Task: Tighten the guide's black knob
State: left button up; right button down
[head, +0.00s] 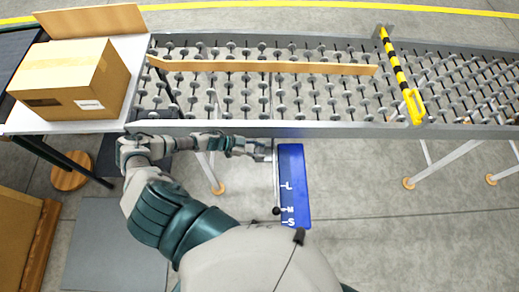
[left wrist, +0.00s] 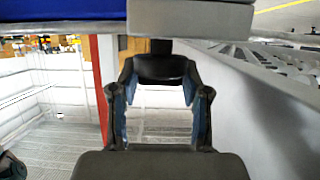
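My left gripper (head: 266,150) is at the plate's upper left, near the conveyor's front rail. In the left wrist view, a black knob (left wrist: 160,69) hangs on a short stem below a grey block (left wrist: 190,17). My left gripper's fingers (left wrist: 160,80) stand apart, their tips at either side of the knob. Whether they touch it is unclear. My right gripper is out of view.
The roller conveyor (head: 330,126) crosses the head view, with a wooden guide bar (head: 265,67) lying along it. A cardboard box (head: 72,80) sits at its left end. A yellow-and-black striped bar (head: 395,62) crosses it at right. The floor right of the blue plate is clear.

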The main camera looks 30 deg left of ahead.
pick_arm(q)
jog(key=o, duration=0.4)
jog(key=shift+a+f, duration=0.1)
jog(key=shift+f, duration=0.05)
jog(key=shift+a, duration=0.1)
jog(key=v, duration=1.2)
jog(key=shift+w+a+f, duration=0.1)
jog(key=shift+w, duration=0.05)
